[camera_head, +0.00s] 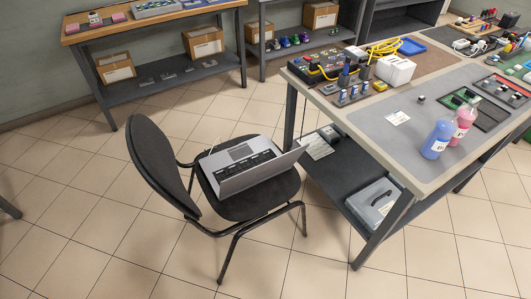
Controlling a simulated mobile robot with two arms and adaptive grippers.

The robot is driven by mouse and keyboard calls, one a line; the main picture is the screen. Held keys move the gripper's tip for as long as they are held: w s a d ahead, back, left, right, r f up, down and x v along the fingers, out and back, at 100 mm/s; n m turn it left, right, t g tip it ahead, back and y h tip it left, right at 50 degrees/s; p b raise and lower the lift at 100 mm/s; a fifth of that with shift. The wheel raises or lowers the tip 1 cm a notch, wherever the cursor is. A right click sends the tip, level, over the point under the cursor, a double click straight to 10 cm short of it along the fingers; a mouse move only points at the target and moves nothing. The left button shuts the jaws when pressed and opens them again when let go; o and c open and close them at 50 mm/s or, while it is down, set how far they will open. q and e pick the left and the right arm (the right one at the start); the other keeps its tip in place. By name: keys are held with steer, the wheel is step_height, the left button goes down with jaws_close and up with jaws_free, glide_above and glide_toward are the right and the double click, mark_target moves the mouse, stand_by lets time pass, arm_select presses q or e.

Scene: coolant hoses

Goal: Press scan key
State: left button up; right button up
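A grey laptop-like device (232,158) with a row of dark keys or ports rests on the seat of a black chair (158,165). A scan key cannot be made out on it, and no label there is readable at this size. A dark panel with several coloured parts (318,66) sits at the far left corner of the workbench; I cannot tell whether it carries a scan key. Neither of my grippers is in the head view.
The workbench (405,185) on the right holds a blue bottle (437,140), a pink bottle (463,124), a white box (395,69) and a yellow cable (384,48). A wooden-topped table (160,24) stands at the back left. Tiled floor (90,220) is clear left of the chair.

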steer(key=shift+s+d, duration=0.25)
steer(key=shift+s, duration=0.3)
steer(key=shift+s+d, duration=0.2)
steer(key=shift+s, duration=0.3)
steer(key=shift+s+d+f, duration=0.1)
steer(key=shift+s, duration=0.1)
steer(key=c, duration=0.3)
steer(key=shift+w, duration=0.25)
steer(key=c, duration=0.5)
steer(key=shift+w, duration=0.55)
jaws_close()
steer(key=shift+w+a, duration=0.1)
steer(key=shift+a, duration=0.5)
steer(key=shift+s+d, duration=0.2)
steer(key=shift+d, duration=0.2)
